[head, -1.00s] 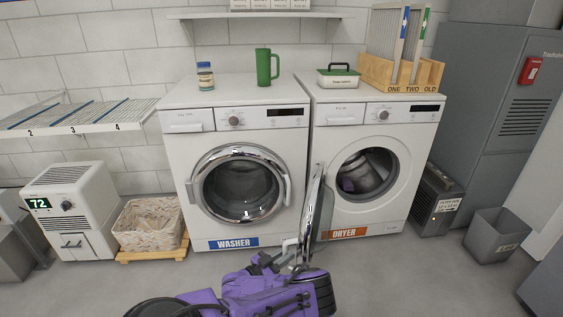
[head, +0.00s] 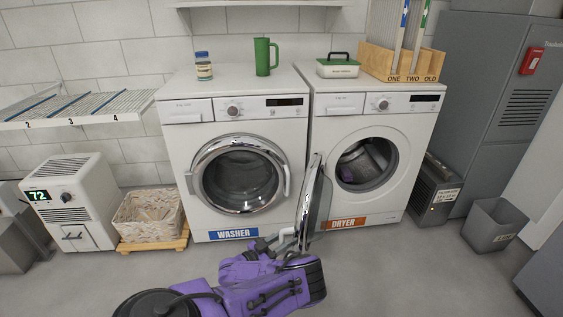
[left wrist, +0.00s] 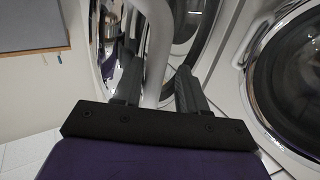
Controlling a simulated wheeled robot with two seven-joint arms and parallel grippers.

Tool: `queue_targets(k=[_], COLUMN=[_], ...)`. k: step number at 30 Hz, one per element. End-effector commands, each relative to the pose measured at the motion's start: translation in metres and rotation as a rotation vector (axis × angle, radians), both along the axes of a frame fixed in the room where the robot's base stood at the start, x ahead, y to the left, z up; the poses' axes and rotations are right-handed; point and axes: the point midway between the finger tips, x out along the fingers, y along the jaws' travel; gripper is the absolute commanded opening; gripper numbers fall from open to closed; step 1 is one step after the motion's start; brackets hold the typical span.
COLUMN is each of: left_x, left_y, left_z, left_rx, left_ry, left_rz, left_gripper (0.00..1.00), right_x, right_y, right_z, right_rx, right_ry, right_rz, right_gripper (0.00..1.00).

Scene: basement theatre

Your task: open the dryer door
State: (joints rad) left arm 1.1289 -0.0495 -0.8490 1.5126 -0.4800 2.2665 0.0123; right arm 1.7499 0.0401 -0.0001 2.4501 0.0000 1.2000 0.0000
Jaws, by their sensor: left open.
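The dryer (head: 372,215) stands right of the washer, with an orange "DRYER" label. Its round door (head: 317,200) is swung out to the left, seen nearly edge-on, and the dark drum opening (head: 366,165) is uncovered. My left gripper (head: 277,240) is at the lower left of the door, beside the pale door handle (head: 289,231). In the left wrist view, the open fingers of my left gripper (left wrist: 157,62) stand on either side of the handle (left wrist: 158,40); contact is hard to tell. The chrome door rim (left wrist: 108,45) shows behind. My right gripper is out of view.
The washer (head: 180,150), its door shut, stands close left of the dryer door. A grey bin (head: 496,228) and a dark box (head: 433,192) stand right of the dryer. A basket (head: 148,216) is at left. The floor before the dryer is clear on the right.

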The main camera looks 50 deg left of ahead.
Motion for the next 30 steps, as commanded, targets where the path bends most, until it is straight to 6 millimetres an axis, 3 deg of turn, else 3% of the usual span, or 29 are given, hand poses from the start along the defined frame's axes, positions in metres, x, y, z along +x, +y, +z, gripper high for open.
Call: queue_targets(k=[10, 22, 30], left_x=[-0.008, -0.093, -0.109], left_y=[0.001, 0.005, 0.005], left_z=[-0.001, -0.001, -0.001], left_rx=[-0.002, -0.001, -0.001], left_ry=[0.005, 0.008, 0.002], left_rz=[0.003, 0.003, 0.003], left_gripper=[0.42, 0.42, 0.42], right_x=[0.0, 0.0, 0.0], right_y=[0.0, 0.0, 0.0], right_z=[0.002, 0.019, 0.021], right_rx=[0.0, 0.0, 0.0], right_ry=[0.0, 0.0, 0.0], right_rz=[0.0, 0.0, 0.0], right_gripper=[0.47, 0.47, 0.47])
